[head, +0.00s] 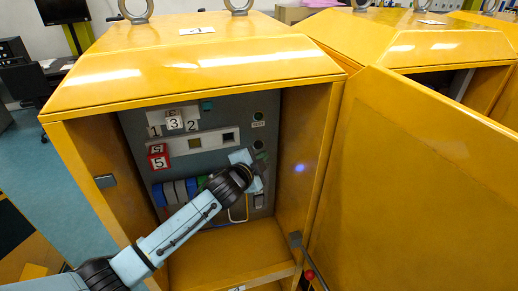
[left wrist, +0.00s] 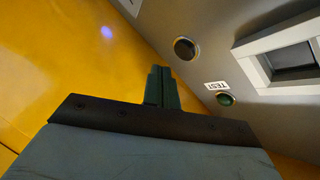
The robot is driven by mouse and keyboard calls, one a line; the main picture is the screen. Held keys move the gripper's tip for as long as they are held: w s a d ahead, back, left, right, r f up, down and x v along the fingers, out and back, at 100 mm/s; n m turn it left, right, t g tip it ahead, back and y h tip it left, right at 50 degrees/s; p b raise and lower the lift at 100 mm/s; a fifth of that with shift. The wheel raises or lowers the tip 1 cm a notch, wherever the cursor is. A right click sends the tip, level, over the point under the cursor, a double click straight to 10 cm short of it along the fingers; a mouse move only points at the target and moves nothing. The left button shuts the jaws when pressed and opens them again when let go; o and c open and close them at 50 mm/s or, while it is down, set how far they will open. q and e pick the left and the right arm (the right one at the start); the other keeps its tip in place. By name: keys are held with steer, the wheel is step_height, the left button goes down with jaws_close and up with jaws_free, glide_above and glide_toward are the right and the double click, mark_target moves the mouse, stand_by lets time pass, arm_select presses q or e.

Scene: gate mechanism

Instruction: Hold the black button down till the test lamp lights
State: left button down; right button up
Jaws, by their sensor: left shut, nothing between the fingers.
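The round black button (left wrist: 185,48) is on the grey panel, and in the head view it shows just above my left gripper (head: 262,155). The left gripper's dark green fingers (left wrist: 158,88) are shut and empty. Their tips show beside the button with a gap between in the left wrist view; I see no contact. The test lamp (left wrist: 225,99) is a small dark green dome by the TEST label, and looks unlit. It also shows above the button in the head view (head: 258,116). My wrist hides part of the lower panel. My right gripper is not in view.
The panel sits inside a yellow cabinet (head: 190,65) with side walls close to my left arm. Its open door (head: 425,180) stands at the right. Numbered tags (head: 174,122), a white strip with two small windows (head: 175,147) and blue-grey rollers (head: 180,191) are left of the gripper.

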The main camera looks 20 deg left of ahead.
mark_target(263, 147)
arm_select(q)
steer(key=shift+w+a, duration=0.45)
steer(key=shift+w, duration=0.2)
steer(key=shift+w+a, duration=0.1)
stand_by(1.6)
steer(key=shift+w+a, duration=0.15)
steer(key=shift+w, duration=0.1)
steer(key=shift+w+a, duration=0.25)
steer(key=shift+w, duration=0.1)
stand_by(1.5)
steer(key=shift+s, duration=0.1)
steer(key=shift+s+d+p, duration=0.45)
steer(key=shift+s, duration=0.15)
steer(key=shift+s+d+p, duration=0.5)
steer(key=shift+s+d, duration=0.2)
steer(key=shift+s, duration=0.35)
steer(key=shift+s+d+p, duration=0.5)
steer(key=shift+s+d, duration=0.2)
steer(key=shift+s, duration=0.35)
